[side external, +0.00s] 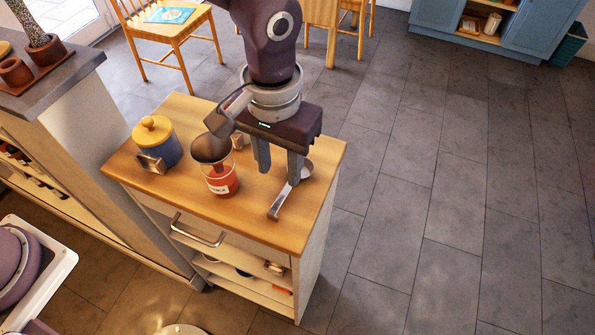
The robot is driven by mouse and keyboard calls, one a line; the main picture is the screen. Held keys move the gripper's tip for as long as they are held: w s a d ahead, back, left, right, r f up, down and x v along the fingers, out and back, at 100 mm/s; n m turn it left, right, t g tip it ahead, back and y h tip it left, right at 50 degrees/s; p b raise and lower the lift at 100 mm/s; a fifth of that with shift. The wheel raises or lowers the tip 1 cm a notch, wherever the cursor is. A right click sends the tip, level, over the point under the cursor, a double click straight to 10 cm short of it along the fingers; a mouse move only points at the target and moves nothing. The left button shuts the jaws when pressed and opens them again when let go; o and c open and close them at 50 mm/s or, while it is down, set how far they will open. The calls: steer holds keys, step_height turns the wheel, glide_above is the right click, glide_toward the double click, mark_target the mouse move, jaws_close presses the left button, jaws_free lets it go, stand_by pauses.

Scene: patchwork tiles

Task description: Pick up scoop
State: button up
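The scoop (280,203) lies on the wooden cabinet top near its front right edge. It has a long grey metal handle pointing toward the front left and a small round bowl toward the back right. My gripper (279,176) is over the scoop, pointing down. Its two dark fingers are apart, with no object seen held between them. The right finger overlaps the scoop in the picture and hides part of it between handle and bowl. I cannot tell whether that finger touches the scoop.
A clear container with a red label (222,181) stands left of my gripper. A blue jar with a yellow lid (155,130) is farther left, with a small block-like item (151,163) before it. The wooden top (318,190) ends close to the scoop's right. Its front left is clear.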

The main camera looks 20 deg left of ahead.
mark_target(285, 192)
steer(key=f, duration=0.6)
steer(key=shift+w+d+f, duration=0.1)
steer(key=shift+d+f, duration=0.15)
steer(key=shift+d, duration=0.05)
jaws_close()
